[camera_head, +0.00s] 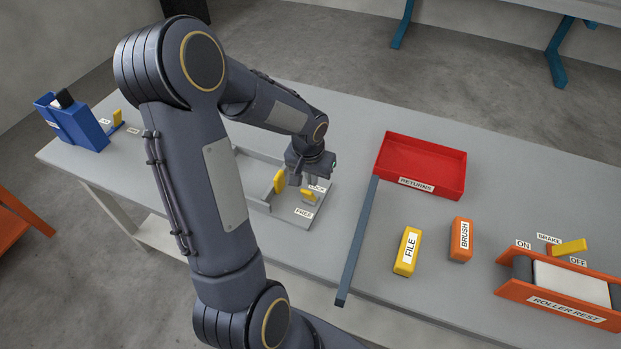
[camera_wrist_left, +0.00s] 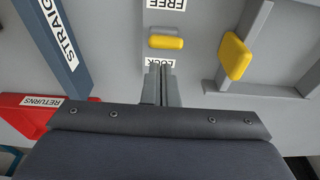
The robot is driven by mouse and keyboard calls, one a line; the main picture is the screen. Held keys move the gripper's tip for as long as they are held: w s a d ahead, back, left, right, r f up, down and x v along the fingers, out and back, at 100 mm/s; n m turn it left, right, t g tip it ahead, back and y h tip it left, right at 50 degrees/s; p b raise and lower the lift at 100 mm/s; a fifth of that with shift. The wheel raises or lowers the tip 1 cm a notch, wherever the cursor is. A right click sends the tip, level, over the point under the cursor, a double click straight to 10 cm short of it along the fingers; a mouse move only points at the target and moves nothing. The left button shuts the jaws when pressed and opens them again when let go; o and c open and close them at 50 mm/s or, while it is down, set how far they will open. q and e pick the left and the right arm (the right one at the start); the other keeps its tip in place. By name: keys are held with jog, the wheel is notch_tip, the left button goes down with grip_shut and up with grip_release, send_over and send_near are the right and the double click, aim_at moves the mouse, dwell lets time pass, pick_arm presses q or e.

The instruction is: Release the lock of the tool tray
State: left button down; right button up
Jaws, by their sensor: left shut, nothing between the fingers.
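The yellow lock lever (camera_head: 309,196) lies between the LOCK label (camera_head: 317,188) and the FREE label (camera_head: 304,212). In the left wrist view the lever (camera_wrist_left: 166,43) lies crosswise between the two labels, apart from the fingertips. The grey tool tray (camera_head: 262,206) has a yellow handle (camera_head: 279,181), also seen in the left wrist view (camera_wrist_left: 234,57). My left gripper (camera_head: 309,181) points down on the LOCK side of the lever. Its fingers (camera_wrist_left: 160,70) are shut and empty, and they partly cover the LOCK label. My right gripper is not in view.
A red returns bin (camera_head: 464,177) and a long blue-grey straightedge (camera_head: 358,240) lie right of the tray. A blue holder (camera_head: 78,124) stands at left.

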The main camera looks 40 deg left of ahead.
aim_at(308, 191)
pick_arm(q)
jog(key=shift+s+d+f, duration=0.15)
jog(key=shift+s+f, duration=0.1)
jog(key=shift+s, duration=0.2)
jog(key=s+b, duration=0.1)
jog(key=f+b, duration=0.1)
jog(key=shift+s+d+b, duration=0.25)
jog(key=shift+s+b, duration=0.05)
jog(key=shift+s, duration=0.05)
jog(key=shift+s+r, duration=0.1)
jog(key=shift+s, duration=0.1)
